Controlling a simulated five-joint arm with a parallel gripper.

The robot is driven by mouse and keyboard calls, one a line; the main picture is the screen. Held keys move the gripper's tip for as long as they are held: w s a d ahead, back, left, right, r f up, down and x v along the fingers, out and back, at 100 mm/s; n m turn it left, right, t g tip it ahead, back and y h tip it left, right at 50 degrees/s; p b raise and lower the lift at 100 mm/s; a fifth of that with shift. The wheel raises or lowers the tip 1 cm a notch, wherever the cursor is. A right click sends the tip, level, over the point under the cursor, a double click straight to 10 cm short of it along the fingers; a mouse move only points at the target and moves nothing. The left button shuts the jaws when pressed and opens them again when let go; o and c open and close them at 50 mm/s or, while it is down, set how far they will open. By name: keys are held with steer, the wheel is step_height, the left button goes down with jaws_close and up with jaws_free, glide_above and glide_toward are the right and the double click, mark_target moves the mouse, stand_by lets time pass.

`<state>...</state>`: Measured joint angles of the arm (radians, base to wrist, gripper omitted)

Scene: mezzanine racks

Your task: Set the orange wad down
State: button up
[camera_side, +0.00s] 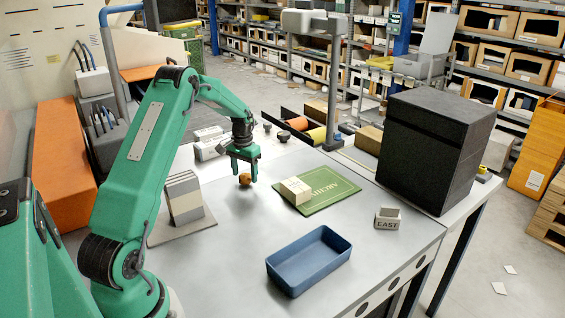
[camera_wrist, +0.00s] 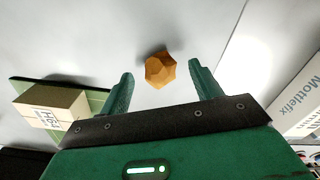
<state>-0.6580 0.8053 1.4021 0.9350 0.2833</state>
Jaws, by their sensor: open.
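The orange wad (camera_side: 245,179) is a small faceted lump on the grey table top, just below my gripper (camera_side: 245,174) in the side view. In the wrist view the wad (camera_wrist: 160,70) shows ahead of and between the two green fingers of my gripper (camera_wrist: 160,82). The fingers are spread, with a clear gap on each side of the wad, and they do not appear to touch it. A shadow lies beside the wad on the table.
A green mat (camera_side: 325,200) bearing a cream block (camera_side: 294,190) lies right of the wad. A blue tray (camera_side: 309,262) stands at the front. A grey slotted stand (camera_side: 184,197) is at left, a black box (camera_side: 437,150) at right. A small EAST block (camera_side: 387,219) sits near the right edge.

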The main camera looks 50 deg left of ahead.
mark_target(245, 174)
step_height(245, 174, up, 10)
steer(key=shift+r, duration=0.15)
stand_by(0.3)
stand_by(0.5)
steer(key=s+d+r+m+t, duration=0.1)
steer(key=s+d+r, duration=0.2)
steer(key=d+r, duration=0.55)
steer(key=s+d+r+m+t, duration=0.15)
steer(key=d+r, duration=0.35)
steer(key=d, duration=0.6)
steer(key=s+d+f+m+t, duration=0.1)
steer(key=s+d+m+t, duration=0.1)
steer(key=s+d, duration=1.2)
steer(key=shift+s+d+f+t, duration=0.25)
steer(key=shift+s+t, duration=0.3)
steer(key=shift+s, duration=1)
